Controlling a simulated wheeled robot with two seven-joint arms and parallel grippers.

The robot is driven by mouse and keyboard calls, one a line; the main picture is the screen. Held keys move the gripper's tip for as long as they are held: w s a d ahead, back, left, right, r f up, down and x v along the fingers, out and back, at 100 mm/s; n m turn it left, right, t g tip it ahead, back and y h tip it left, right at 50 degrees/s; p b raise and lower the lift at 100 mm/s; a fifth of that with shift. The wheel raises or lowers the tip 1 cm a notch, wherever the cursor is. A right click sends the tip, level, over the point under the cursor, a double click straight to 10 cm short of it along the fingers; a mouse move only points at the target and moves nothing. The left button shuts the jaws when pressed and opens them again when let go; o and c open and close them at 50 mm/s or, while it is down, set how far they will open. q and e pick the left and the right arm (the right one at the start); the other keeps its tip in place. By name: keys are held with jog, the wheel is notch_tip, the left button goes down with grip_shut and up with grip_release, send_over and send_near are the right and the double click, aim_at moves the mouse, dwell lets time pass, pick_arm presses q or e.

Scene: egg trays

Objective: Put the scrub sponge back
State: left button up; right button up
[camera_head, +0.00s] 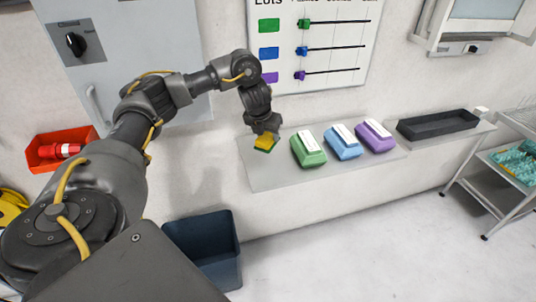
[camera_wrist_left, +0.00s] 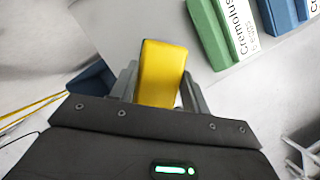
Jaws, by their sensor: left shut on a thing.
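The scrub sponge (camera_head: 265,142) is yellow with a green side and shows at the left end of the wall shelf (camera_head: 262,178) in the head view. My left gripper (camera_head: 264,131) is shut on it from above. In the left wrist view the yellow face of the sponge (camera_wrist_left: 160,75) stands between the two grey fingers (camera_wrist_left: 157,88). From these views I cannot tell whether the sponge touches the shelf. My right gripper is in neither view.
Green (camera_head: 308,150), blue (camera_head: 342,143) and purple (camera_head: 374,137) cartons stand right of the sponge. A dark tray (camera_head: 437,125) lies farther right. A blue bin (camera_head: 205,250) stands on the floor below, and an orange bin (camera_head: 45,149) is at left.

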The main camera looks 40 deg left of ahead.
pick_arm(q)
jog(key=s+d+r+n+g+y, duration=0.1)
jog(key=s+d+n+g+y, duration=0.15)
jog(key=d+n, duration=0.6)
jog(key=s+d+r+n+g+y, duration=0.1)
jog(key=s+d+r+n+g, duration=0.15)
jog(key=d+n, duration=0.6)
jog(key=s+d+r+n+g+h, duration=0.1)
jog(key=s+d+n+g+h, duration=0.1)
jog(key=s+n, duration=0.3)
jog(key=s+d+r+n+g+h, duration=0.2)
jog(key=s+d+n, duration=0.2)
jog(key=n, duration=0.7)
jog(key=shift+s+d+n, duration=0.15)
jog(key=shift+s+n, duration=0.15)
jog(key=shift+s, duration=0.9)
